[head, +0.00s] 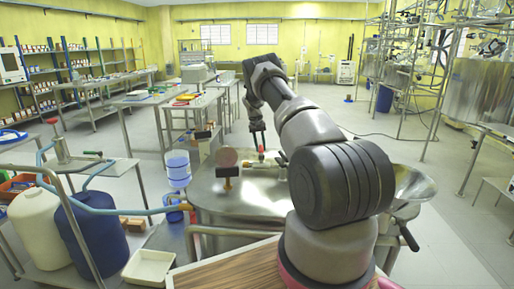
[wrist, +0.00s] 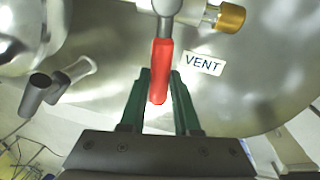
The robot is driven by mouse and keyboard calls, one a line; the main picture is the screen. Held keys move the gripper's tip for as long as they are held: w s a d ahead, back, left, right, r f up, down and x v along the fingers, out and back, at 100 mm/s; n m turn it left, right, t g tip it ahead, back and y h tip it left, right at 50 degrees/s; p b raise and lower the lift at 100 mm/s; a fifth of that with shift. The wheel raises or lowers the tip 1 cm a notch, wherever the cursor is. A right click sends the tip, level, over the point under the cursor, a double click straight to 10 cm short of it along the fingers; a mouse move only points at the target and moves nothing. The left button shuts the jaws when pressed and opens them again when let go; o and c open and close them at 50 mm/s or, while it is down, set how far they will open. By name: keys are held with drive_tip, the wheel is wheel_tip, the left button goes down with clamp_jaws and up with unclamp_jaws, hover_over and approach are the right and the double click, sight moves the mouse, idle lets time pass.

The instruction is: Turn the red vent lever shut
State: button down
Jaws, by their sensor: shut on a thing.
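The red vent lever (wrist: 161,55) hangs down from a grey stem at the top of the wrist view. The white VENT label (wrist: 203,63) is on the steel just right of it. My gripper (wrist: 160,76) has its two green fingers on either side of the lever's lower part, shut on it. In the head view my gripper (head: 259,144) reaches down at the steel vessel top (head: 235,197), and the lever (head: 261,154) shows as a small red spot below it. A pale valve body with a brass-coloured cap (wrist: 231,17) joins the stem.
A round gauge-like fitting (head: 226,158) stands on the vessel left of the lever. A steel funnel shape (head: 412,183) is at right. Blue and white drums (head: 92,232) with a blue hose stand at left. Open floor lies behind and right.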

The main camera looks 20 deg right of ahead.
drive_tip(key=shift+s+d+m, duration=0.2)
drive_tip(key=shift+d+m, duration=0.25)
drive_tip(key=shift+m, duration=0.25)
drive_tip(key=c, duration=0.6)
unclamp_jaws()
drive_tip(key=shift+c, duration=0.2)
drive_tip(key=shift+r, duration=0.1)
wheel_tip(320, 180, up, 10)
drive_tip(key=a, duration=0.1)
drive_tip(key=shift+w+a+r, duration=0.15)
drive_tip(key=shift+w+r, duration=0.1)
drive_tip(key=shift+w, duration=0.15)
